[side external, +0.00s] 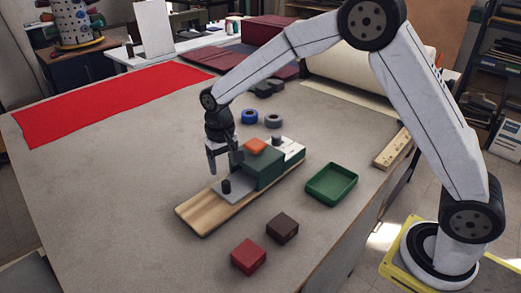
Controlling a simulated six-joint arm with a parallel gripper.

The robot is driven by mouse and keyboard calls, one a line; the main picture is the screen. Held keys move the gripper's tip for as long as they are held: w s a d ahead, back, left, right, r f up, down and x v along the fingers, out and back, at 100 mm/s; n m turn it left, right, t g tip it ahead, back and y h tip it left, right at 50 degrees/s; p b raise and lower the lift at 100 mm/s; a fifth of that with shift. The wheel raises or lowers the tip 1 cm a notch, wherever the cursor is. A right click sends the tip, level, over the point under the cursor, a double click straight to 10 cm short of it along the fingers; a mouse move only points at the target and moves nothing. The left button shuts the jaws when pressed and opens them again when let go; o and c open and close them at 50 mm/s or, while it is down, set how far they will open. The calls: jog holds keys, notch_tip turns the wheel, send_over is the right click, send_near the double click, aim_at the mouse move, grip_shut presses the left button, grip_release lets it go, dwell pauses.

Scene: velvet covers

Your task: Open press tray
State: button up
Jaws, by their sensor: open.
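The press stands mid-table on a pale wooden base (196,212), with a green block body (266,170). A grey flat tray (237,184) with a dark round knob (226,187) lies on the base at the green body's near-left end. My gripper (224,171) points down with its fingers apart. It appears just above and slightly behind the knob, and nothing shows between the fingers. I cannot tell whether a finger touches the tray or body.
A white section with a dark knob (277,141) is at the press's far end. A green open tray (331,183) is right; red (248,257) and brown (283,228) blocks are in front. Blue (249,117) and grey (273,121) rings lie behind. The table's left is clear before red cloth (110,100).

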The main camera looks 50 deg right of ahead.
aim_at(225, 182)
jog(key=shift+f, duration=3.5)
jog(key=shift+c, duration=0.2)
grip_shut()
